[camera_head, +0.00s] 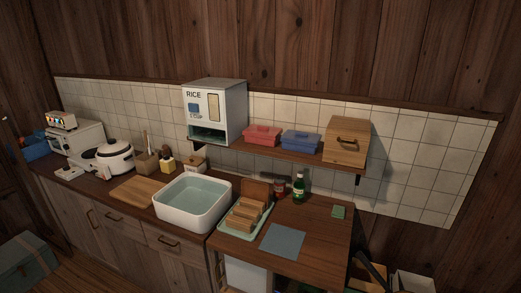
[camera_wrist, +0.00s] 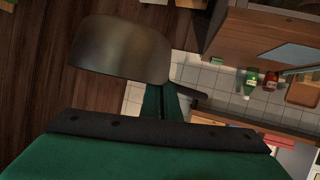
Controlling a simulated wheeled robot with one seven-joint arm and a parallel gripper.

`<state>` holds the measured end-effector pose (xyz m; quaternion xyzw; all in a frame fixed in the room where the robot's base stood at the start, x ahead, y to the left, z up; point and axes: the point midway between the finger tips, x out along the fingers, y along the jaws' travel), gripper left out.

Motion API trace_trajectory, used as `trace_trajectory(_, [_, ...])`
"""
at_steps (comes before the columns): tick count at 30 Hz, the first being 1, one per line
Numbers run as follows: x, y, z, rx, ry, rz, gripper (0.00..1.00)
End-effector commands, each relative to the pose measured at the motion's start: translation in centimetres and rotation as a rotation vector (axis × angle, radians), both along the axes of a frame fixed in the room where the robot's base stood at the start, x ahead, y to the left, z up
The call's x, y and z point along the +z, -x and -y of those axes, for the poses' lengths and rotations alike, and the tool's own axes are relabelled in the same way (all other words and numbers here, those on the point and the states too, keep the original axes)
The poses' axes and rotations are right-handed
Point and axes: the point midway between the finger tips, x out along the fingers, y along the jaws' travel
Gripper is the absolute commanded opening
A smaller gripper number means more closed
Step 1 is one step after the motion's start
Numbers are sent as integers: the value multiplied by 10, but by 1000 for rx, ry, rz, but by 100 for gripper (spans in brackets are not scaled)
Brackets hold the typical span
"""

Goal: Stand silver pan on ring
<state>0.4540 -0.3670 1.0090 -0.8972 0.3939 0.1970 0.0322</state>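A metallic, brownish-grey pan (camera_wrist: 120,48) shows at the upper left of the wrist view, apparently the silver pan. Its dark handle (camera_wrist: 188,92) extends to the right past the green fingers. My gripper (camera_wrist: 162,103) appears shut on the pan near the handle, though the exact contact is partly hidden. The pan is held up in front of the wall and floor. I cannot make out the pan in the head view. I cannot clearly identify the ring in either view.
The counter holds a white rice cooker (camera_head: 114,157), a cutting board (camera_head: 135,190), a water-filled basin (camera_head: 162,204), a bread tray (camera_head: 229,228), a blue mat (camera_head: 283,241) and a green bottle (camera_head: 299,188). A shelf (camera_head: 285,151) overhangs the back. Bare wood surrounds the mat.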

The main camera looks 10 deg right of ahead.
Motion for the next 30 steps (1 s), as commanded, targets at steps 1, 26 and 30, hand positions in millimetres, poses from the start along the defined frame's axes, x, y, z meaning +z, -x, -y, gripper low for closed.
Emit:
trace_trajectory(1, [-6,-2,-6,14,-2,-3,0])
trace_trajectory(26, [-166,-39,-163,375,-6,-9,0])
trace_trajectory(30, [-216,-51,-213,489,-7,-7,0])
